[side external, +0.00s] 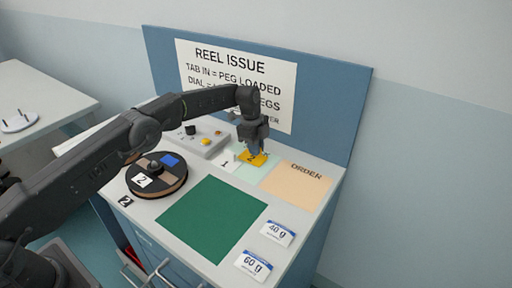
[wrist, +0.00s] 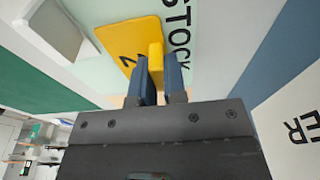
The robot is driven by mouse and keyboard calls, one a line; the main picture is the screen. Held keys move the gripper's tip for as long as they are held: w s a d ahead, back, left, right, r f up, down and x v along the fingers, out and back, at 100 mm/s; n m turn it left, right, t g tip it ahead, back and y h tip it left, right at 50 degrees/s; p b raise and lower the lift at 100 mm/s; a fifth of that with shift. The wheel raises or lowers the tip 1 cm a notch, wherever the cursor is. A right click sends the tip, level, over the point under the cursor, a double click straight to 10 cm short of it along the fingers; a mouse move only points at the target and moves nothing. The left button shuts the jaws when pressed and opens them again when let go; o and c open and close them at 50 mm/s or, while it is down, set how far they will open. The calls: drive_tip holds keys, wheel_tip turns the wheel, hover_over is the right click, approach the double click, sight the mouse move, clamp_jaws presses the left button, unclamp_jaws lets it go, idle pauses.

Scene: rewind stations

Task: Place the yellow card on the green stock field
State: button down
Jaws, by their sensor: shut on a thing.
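The yellow card (side external: 258,160), marked 2, has a raised yellow grip. My gripper (side external: 253,149) points down and is shut on that grip; in the wrist view both blue fingers flank it. The card (wrist: 115,38) is over the pale green stock field (side external: 262,175), beside the word STOCK in the wrist view. It looks flat and low, but I cannot tell whether it touches the field. My gripper hides part of the card in the side view.
A white piece marked 1 (side external: 226,162) is left of the card. The peach ORDER field (side external: 297,188) is to the right, the dark green mat (side external: 212,218) in front. A round reel (side external: 172,185) and a grey control box (side external: 203,145) stand leftward. The blue backboard (side external: 335,110) rises behind.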

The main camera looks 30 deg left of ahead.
drive_tip(key=shift+f, duration=0.15)
drive_tip(key=c, duration=1.2)
unclamp_jaws()
